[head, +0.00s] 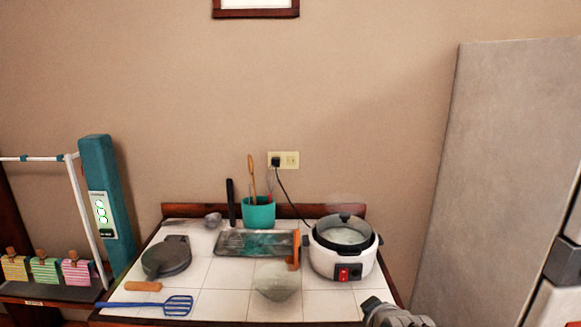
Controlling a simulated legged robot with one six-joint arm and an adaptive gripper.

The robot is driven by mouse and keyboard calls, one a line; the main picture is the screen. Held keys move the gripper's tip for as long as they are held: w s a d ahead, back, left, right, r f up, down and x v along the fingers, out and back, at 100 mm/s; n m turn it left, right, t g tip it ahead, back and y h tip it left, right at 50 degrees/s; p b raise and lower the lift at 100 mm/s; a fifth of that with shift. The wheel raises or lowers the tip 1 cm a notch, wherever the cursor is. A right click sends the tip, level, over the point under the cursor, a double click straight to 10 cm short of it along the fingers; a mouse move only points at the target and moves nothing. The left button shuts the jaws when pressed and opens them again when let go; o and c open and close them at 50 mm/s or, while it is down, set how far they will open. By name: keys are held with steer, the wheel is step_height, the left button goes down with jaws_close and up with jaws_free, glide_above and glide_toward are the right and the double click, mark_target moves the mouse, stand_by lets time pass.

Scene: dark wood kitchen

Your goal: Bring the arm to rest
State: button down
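A grey mechanical part, which looks like my gripper (388,312), shows at the bottom edge, right of centre. It is in front of the tiled counter's right front corner. It is cut off by the frame, so I cannot tell whether its fingers are open or shut. I see nothing held in the part that shows.
The tiled counter (222,304) carries a white rice cooker (340,262), a glass bowl (277,284), a tray (240,243), a teal utensil cup (258,212), a dark round press (167,257) and a blue spatula (178,306). A grey panel (490,180) stands right.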

steer(key=s+r+m+g, duration=0.1)
steer(key=s+m+g, duration=0.1)
steer(key=s, duration=0.7)
steer(key=s+r+m+g, duration=0.2)
steer(key=s+m+g, duration=0.1)
steer(key=s, duration=0.6)
steer(key=shift+s+a+r+m, duration=0.15)
steer(key=shift+s+r+m, duration=0.15)
steer(key=shift+m, duration=0.6)
